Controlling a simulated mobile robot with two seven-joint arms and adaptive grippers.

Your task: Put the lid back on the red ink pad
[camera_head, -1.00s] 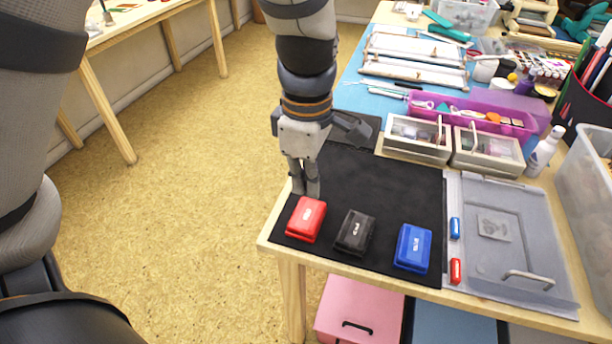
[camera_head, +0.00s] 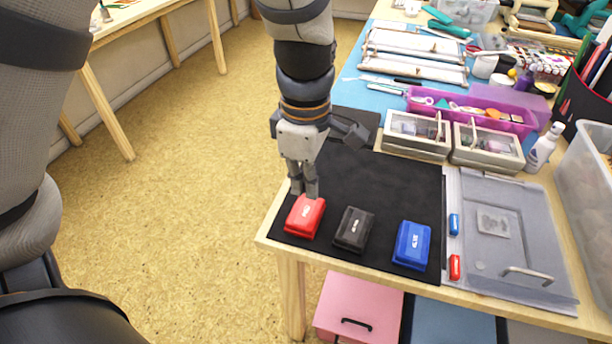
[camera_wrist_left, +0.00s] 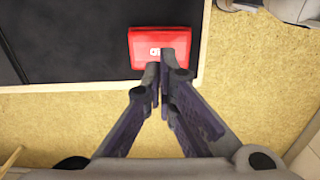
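The red ink pad (camera_head: 305,218) sits on the black mat (camera_head: 400,185) near the table's front left corner. It looks like a closed red block with a pale label, and I see no separate red lid. It also shows in the left wrist view (camera_wrist_left: 145,38). My left gripper (camera_head: 305,193) points down at the pad's far edge, with its fingers together and nothing visible between them. In the left wrist view its fingertips (camera_wrist_left: 161,72) overlap the pad's edge; I cannot tell whether they touch it. My right gripper is not in view.
A black ink pad (camera_head: 354,229) and a blue ink pad (camera_head: 412,244) stand to the right of the red one. A grey tray (camera_head: 515,235) lies farther right. Two lidded boxes (camera_head: 418,135) stand behind the mat. The mat's middle is clear.

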